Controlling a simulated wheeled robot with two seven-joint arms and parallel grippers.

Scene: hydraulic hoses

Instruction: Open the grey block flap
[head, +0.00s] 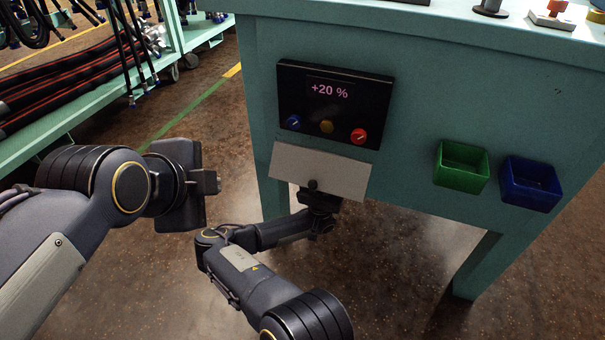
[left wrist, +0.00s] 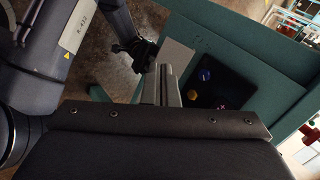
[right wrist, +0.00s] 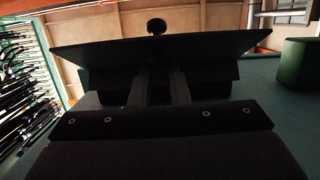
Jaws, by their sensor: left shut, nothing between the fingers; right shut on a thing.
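The light grey flap (head: 300,165) is on the front of the green cabinet, just under the black control panel. A small dark knob (head: 313,185) stands on it. In the left wrist view the flap (left wrist: 176,58) appears to stand out from the cabinet face; its exact angle is unclear. My right gripper (head: 319,201) is at the flap's lower edge, shut on the flap; the contact is partly hidden. In the right wrist view the flap's dark underside (right wrist: 150,52) spans above the fingers. My left gripper (head: 212,182) is shut and empty, left of the flap and apart from it.
The control panel (head: 335,105) reads +20 % and has blue, yellow and red knobs. A green bin (head: 461,168) and a blue bin (head: 531,184) are mounted at the right. A hose rack (head: 80,90) stands at the left. The floor (head: 225,130) between rack and cabinet is clear.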

